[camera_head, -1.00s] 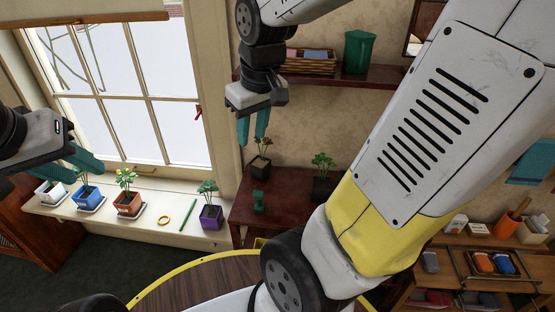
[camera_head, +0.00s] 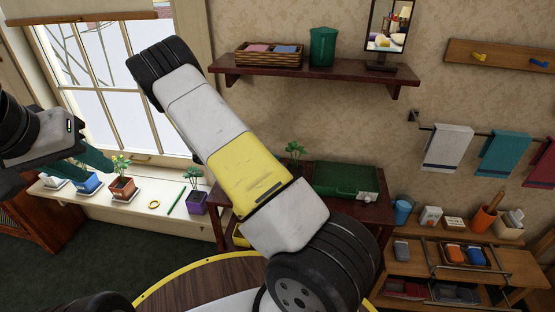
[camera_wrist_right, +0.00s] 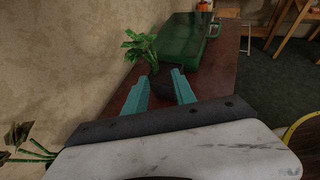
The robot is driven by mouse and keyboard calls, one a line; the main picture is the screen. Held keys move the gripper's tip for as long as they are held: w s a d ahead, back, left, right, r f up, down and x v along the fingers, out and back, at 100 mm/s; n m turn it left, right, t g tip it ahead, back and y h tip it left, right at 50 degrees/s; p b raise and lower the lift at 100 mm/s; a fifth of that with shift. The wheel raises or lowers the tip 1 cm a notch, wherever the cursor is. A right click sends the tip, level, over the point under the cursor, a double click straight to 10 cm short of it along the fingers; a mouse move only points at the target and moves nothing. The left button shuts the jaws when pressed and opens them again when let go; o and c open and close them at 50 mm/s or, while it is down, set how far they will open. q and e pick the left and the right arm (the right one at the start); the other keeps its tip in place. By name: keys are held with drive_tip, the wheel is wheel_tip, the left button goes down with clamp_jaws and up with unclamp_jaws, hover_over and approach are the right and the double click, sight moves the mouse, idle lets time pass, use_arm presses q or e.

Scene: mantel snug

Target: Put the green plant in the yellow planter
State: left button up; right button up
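A green leafy plant (camera_head: 294,150) stands behind my right forearm on the dark red table (camera_head: 376,209); its pot is hidden there. In the right wrist view the green plant (camera_wrist_right: 140,46) rises from a dark pot (camera_wrist_right: 160,79). My right gripper (camera_wrist_right: 157,80) is open, its teal fingers apart and pointing at this pot; contact is unclear. It is hidden in the head view. A yellow object (camera_head: 239,236), possibly the yellow planter, shows partly below the table's left end. My left gripper (camera_head: 100,162) hangs before the windowsill; its opening is unclear.
A green case (camera_head: 345,179) lies beside the plant. Another drooping plant (camera_wrist_right: 20,140) is close at lower left in the wrist view. Blue (camera_head: 88,182), terracotta (camera_head: 122,188) and purple (camera_head: 196,204) pots stand on the sill. A shelf (camera_head: 315,79) overhangs the table.

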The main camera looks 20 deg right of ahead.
sight(297, 170)
drive_tip(key=shift+n+h, duration=0.3)
drive_tip(key=shift+n, duration=0.2)
drive_tip(key=x, duration=0.5)
drive_tip(key=w+x, duration=0.1)
drive_tip(key=x, duration=0.2)
drive_tip(key=shift+w+f, duration=0.1)
drive_tip(key=shift+f, duration=0.2)
clamp_jaws()
idle(0.7)
